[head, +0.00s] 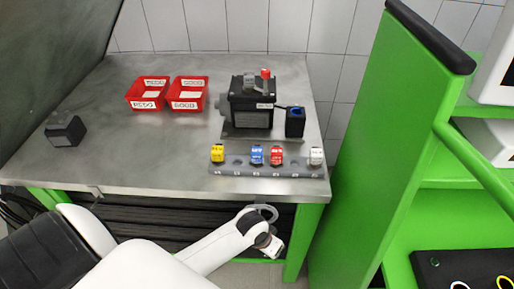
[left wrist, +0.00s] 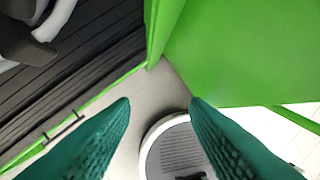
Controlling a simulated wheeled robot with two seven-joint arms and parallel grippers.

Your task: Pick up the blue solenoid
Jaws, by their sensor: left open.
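The blue solenoid (head: 257,154) stands upright in the grey holder strip (head: 228,171) along the front of the steel table, between the yellow solenoid (head: 217,153) and the red solenoid (head: 276,155). A white solenoid (head: 316,156) stands at the strip's right end. My left arm ends below the table's front edge in the head view, in front of and lower than the strip. In the left wrist view my left gripper (left wrist: 161,102) is open, its two teal fingers apart with nothing between them, pointing at the floor. My right gripper is not in view.
A black pump unit (head: 250,105) stands behind the strip, with a small black box (head: 295,122) beside it. Two red bins (head: 148,93) (head: 188,94) and a dark block (head: 64,129) are further left. A green panel (head: 390,130) rises right of the table. The table's front left is clear.

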